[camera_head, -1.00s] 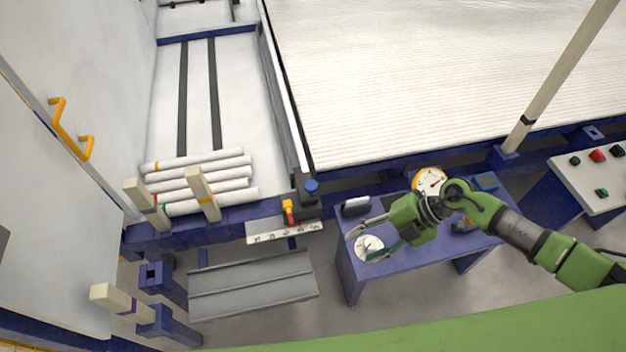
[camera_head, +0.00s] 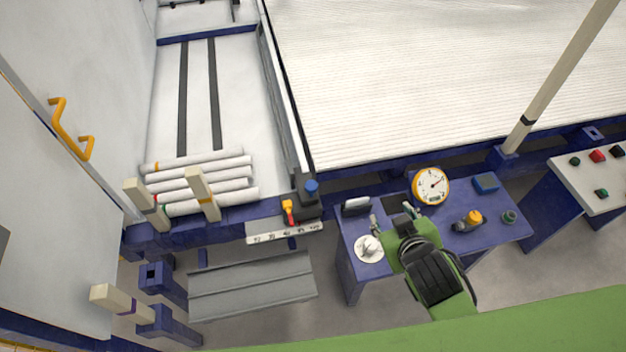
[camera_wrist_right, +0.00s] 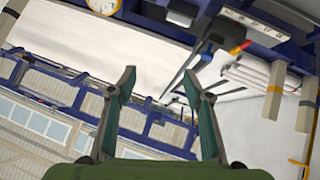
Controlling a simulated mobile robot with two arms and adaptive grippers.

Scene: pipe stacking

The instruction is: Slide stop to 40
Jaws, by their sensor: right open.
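The stop (camera_head: 303,200) is a dark block with a blue knob (camera_head: 311,186) and a yellow lever with a red tip (camera_head: 290,212). It sits at the right end of the blue rail, behind a white number scale (camera_head: 285,233). The scale's figures are too small to read surely. The red tip points to the right half of the scale. My right gripper (camera_head: 393,218) is over the blue side table, right of the stop and apart from it, open and empty. In the right wrist view its two fingers (camera_wrist_right: 160,88) stand wide apart. My left gripper is not in view.
Several white pipes (camera_head: 205,171) lie left of the stop behind cream posts (camera_head: 203,196). The blue side table (camera_head: 352,270) holds a white round dial (camera_head: 369,249), an orange-rimmed gauge (camera_head: 431,186) and small items. A grey tray (camera_head: 250,286) lies below the scale.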

